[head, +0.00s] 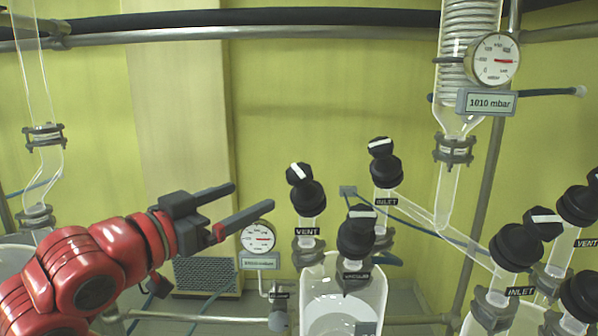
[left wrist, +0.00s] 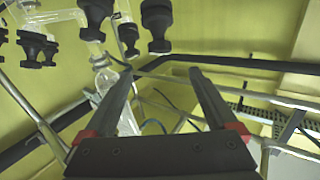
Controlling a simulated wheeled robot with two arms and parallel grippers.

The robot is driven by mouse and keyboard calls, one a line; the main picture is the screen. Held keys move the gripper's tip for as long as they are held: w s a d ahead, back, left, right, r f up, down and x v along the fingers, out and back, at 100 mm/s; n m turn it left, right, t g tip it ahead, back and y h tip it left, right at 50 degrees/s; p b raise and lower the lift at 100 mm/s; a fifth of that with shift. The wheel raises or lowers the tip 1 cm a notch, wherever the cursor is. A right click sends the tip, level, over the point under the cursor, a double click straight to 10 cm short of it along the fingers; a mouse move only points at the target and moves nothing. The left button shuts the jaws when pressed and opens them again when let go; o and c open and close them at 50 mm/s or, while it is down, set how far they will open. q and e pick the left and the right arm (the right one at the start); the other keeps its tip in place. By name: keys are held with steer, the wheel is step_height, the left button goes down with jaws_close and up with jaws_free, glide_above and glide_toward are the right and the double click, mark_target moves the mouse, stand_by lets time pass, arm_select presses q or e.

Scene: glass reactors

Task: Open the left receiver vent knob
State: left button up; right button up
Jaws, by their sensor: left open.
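The left receiver's black vent knob (head: 306,192) stands above a VENT label, with a white mark on its tilted upper cap. My left gripper (head: 252,196) is left of this knob, with its fingers pointing right towards it, apart from it. It is open and empty, and both fingers (left wrist: 160,72) show spread in the left wrist view. Several black knobs hang along the top of that view; I cannot tell for sure which is the vent knob. The left receiver (head: 345,290) is the clear glass vessel below the knob. My right gripper is not in view.
An inlet knob (head: 385,168) and a front knob (head: 356,238) stand close right of the vent knob. A round gauge (head: 258,238) is below my left gripper. A second receiver's knobs (head: 516,246) are at the right. Free room lies above the gripper.

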mark_target(295, 175)
arm_select(q)
steer(key=p+x, duration=0.5)
steer(key=x, duration=0.9)
steer(key=shift+d, duration=0.15)
steer(key=shift+w+d, duration=0.25)
steer(key=shift+w, duration=0.25)
